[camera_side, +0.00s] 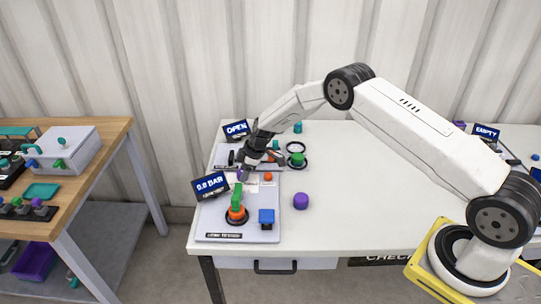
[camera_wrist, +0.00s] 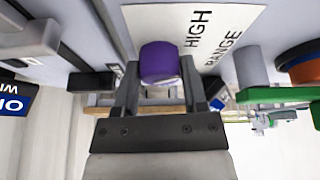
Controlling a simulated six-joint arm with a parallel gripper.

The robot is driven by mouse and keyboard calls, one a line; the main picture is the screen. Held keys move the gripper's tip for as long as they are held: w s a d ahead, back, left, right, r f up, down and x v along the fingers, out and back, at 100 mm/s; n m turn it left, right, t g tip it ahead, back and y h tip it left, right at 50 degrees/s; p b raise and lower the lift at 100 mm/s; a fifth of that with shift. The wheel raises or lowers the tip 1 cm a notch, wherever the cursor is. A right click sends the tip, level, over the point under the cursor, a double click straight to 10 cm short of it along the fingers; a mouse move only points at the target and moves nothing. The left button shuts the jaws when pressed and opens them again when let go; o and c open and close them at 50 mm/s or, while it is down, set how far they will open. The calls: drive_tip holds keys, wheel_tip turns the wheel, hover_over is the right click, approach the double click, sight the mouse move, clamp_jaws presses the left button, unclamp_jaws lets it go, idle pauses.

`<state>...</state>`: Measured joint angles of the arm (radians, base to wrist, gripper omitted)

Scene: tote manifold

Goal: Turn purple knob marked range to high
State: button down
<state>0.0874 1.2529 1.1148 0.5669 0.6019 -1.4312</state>
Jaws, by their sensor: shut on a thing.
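The purple knob (camera_wrist: 160,62) sits between the two fingers of my gripper (camera_wrist: 160,85) in the wrist view. The fingers are shut on it, one at each side. A white label (camera_wrist: 206,30) reading HIGH and RANGE lies right beside the knob. In the side view my gripper (camera_side: 246,165) reaches down to the panel area at the back left of the white table, and the knob (camera_side: 239,174) shows only as a small purple patch beside it. Which way the knob points cannot be told.
A front panel (camera_side: 214,222) holds a green-handled valve (camera_side: 237,205), a blue block (camera_side: 266,217) and a "0.0 BAR" display (camera_side: 211,187). An "OPEN" display (camera_side: 236,129) stands behind.

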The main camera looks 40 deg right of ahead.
sight(254, 178)
idle(0.3)
drive_tip(key=shift+c, duration=0.7)
unclamp_jaws()
drive_tip(key=shift+r, duration=0.15)
drive_tip(key=shift+v, duration=3.6)
drive_tip(key=shift+d+r, duration=0.1)
drive_tip(key=shift+r, duration=0.05)
